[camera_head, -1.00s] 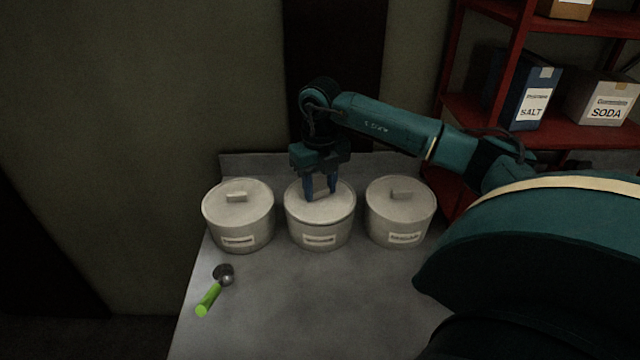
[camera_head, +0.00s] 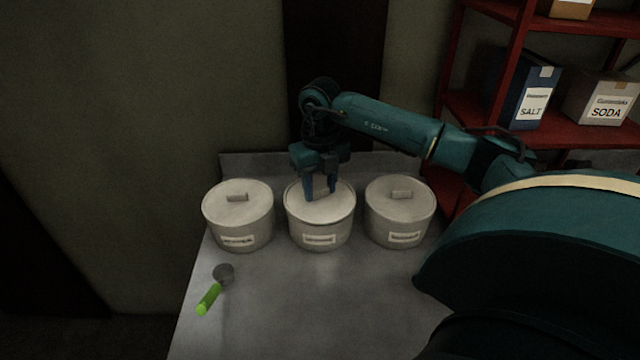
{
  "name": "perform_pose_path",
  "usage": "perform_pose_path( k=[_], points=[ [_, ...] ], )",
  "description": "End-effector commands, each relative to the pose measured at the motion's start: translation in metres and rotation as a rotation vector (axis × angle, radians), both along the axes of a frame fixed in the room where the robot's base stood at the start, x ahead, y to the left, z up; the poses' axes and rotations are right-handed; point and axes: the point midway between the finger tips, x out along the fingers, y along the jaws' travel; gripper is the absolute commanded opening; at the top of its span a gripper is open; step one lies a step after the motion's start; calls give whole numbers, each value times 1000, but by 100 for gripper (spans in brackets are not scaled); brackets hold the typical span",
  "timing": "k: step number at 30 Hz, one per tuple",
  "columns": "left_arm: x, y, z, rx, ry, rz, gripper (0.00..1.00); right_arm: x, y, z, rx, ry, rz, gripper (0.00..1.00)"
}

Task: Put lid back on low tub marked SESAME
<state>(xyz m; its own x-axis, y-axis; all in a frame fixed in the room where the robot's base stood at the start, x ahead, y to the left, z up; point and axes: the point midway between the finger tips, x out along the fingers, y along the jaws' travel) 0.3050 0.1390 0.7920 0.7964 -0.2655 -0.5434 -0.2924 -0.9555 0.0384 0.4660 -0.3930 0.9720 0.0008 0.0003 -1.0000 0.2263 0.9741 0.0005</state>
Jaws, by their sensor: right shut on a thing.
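Three low grey-white tubs stand in a row on the counter, each with a lid on top and a small label in front. The labels are too blurred to read, so I cannot tell which one is marked SESAME. My right gripper (camera_head: 321,190) points down over the middle tub (camera_head: 319,238). It is shut on the handle of that tub's lid (camera_head: 337,205). The lid sits on the tub's rim and looks level. The fingers hide most of the handle. My left gripper is not in view.
The left tub (camera_head: 238,233) and right tub (camera_head: 399,231) stand close on either side. A scoop with a green handle (camera_head: 208,299) lies at the front left of the grey counter (camera_head: 300,310). Red shelves (camera_head: 560,135) hold SALT and SODA boxes at right.

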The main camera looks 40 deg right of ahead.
Motion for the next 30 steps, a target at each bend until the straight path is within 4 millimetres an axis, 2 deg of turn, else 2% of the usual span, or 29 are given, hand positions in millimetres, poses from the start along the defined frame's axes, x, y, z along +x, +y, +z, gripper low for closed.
perform_pose_path(
  k=[28, 29, 30],
  points=[
    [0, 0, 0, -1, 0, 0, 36, 0, 0, -2, 0, 0, -1, 17],
    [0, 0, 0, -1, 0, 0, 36, 0, 0, -2, 0, 0, -1, 41],
    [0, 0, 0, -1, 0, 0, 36, 0, 0, -2, 0, 0, -1, 45]
  ],
)
